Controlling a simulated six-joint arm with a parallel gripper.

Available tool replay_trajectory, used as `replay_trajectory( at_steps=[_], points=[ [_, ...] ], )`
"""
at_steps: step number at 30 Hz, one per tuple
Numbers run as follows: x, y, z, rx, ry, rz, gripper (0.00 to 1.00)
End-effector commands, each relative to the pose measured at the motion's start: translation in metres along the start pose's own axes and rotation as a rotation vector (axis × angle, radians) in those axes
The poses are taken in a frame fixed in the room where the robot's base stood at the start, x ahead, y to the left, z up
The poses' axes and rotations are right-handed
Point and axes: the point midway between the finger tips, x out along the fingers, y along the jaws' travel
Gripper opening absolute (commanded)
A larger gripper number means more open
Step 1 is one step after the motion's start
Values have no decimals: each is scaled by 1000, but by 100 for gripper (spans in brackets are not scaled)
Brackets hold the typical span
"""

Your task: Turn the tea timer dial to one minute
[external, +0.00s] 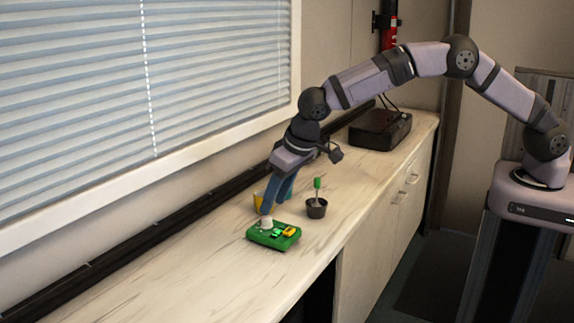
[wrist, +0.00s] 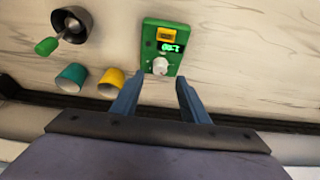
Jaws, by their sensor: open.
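The tea timer is a green box (wrist: 149,40) lying on the counter; it also shows in the external view (external: 262,241). It has a white dial (wrist: 160,66), a small lit green display (wrist: 170,47) and a yellow part (wrist: 166,34). The display's digits are too small to read surely. My gripper (wrist: 158,82) is open, with its two blue fingers pointing at the dial end of the timer. In the external view my gripper (external: 272,206) comes down from above, close to the dial (external: 266,223). I cannot tell whether the fingers touch it.
A teal cup (wrist: 70,78) and a yellow cup (wrist: 111,83) stand close by, partly behind my gripper externally. A black box (external: 380,130) sits farther back. The counter's near left is clear.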

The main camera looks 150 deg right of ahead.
Motion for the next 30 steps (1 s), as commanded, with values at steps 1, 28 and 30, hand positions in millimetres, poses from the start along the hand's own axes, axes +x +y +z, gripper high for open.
replay_trajectory(
  at_steps=[1,28,30],
  points=[
    [-6,0,0,0,1,-1,41],
    [-43,-22,22,-73,-19,-20,41],
    [-58,-37,40,-133,-32,-36,41]
  ],
)
